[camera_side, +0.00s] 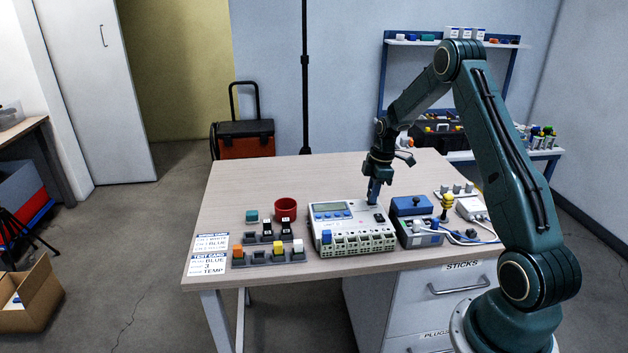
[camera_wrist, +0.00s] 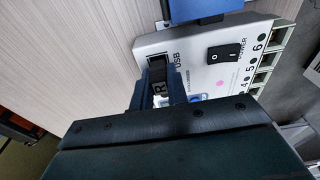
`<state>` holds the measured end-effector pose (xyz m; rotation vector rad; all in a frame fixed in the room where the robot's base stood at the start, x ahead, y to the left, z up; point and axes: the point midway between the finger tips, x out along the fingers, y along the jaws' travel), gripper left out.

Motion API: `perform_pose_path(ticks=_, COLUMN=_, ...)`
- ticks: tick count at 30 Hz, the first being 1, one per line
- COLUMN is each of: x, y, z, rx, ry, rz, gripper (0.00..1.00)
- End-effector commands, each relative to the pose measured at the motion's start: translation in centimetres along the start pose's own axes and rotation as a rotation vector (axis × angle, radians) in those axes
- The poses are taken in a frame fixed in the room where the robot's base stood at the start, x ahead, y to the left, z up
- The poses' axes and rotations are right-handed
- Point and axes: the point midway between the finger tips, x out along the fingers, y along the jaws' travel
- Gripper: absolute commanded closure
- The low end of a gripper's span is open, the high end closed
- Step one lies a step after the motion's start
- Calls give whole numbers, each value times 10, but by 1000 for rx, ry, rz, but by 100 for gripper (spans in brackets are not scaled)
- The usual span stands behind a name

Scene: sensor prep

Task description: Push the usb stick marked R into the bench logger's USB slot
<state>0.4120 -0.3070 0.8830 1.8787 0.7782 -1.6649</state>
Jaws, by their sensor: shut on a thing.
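The usb stick marked R (camera_wrist: 159,89) is dark with a pale R label. It is held between the blue fingers of my gripper (camera_wrist: 160,96), which is shut on it. The bench logger (camera_wrist: 200,48) is a pale box with a printed USB label. Its dark USB slot (camera_wrist: 157,62) is right in front of the stick's end; I cannot tell whether the tip is inside. In the side view my gripper (camera_side: 374,192) points down at the back right of the logger (camera_side: 325,238), and the stick is hidden there.
A black power switch (camera_wrist: 224,53) and numbered green terminals line the logger. A blue-topped box (camera_side: 410,206) stands close to its right, with a yellow-knobbed item and cables beyond. A red cup (camera_side: 285,209), block racks and a printed test card (camera_side: 207,253) are left. The table's back left is clear.

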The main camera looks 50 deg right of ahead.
Motion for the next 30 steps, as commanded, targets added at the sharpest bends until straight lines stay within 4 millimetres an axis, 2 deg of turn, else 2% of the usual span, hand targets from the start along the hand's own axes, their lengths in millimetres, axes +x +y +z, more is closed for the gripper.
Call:
perform_pose_path(ticks=13, x=3, y=-1, z=1, rx=0, ry=-1, rz=-3, gripper=100)
perform_pose_path(ticks=14, x=3, y=-1, z=1, rx=0, ry=-1, rz=-3, gripper=83)
perform_pose_path(ticks=17, x=3, y=-1, z=1, rx=0, ry=-1, rz=-2, gripper=63)
perform_pose_path(ticks=18, x=3, y=-1, z=0, rx=0, ry=0, rz=-2, gripper=59)
perform_pose_path(ticks=23, x=3, y=0, z=0, rx=0, ry=0, rz=-1, gripper=59)
perform_pose_path(ticks=25, x=3, y=0, z=0, rx=0, ry=0, rz=-1, gripper=52)
perform_pose_path(ticks=30, x=3, y=0, z=0, rx=0, ry=0, rz=0, gripper=52)
